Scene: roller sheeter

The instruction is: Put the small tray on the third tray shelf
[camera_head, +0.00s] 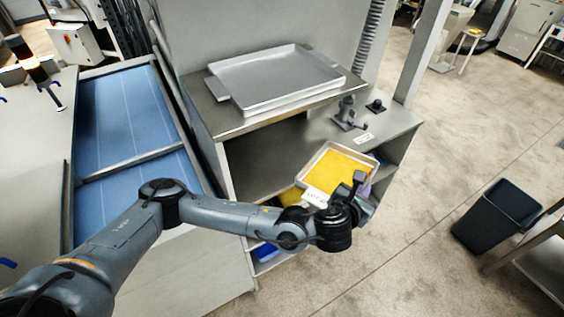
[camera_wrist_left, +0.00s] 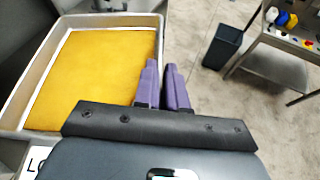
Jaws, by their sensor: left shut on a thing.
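The small tray (camera_head: 316,160) is a light metal tray with a yellow lining, held in front of the open shelf unit (camera_head: 228,172). It also fills the upper left of the left wrist view (camera_wrist_left: 101,21). My left gripper (camera_head: 366,188) is shut on the tray's right rim, its purple fingers (camera_wrist_left: 161,82) on either side of that rim. The tray and my arm hide much of the shelves. A yellow-lined surface (camera_head: 290,196) and a blue item (camera_head: 265,250) show on lower levels behind my arm. My right gripper is not in view.
Large metal trays (camera_head: 275,77) lie stacked on the upper surface. A dark clamp-like fixture (camera_head: 346,113) and a small dark knob (camera_head: 376,106) stand on the counter behind the tray. A black bin (camera_head: 497,215) stands at the right. The floor between is clear.

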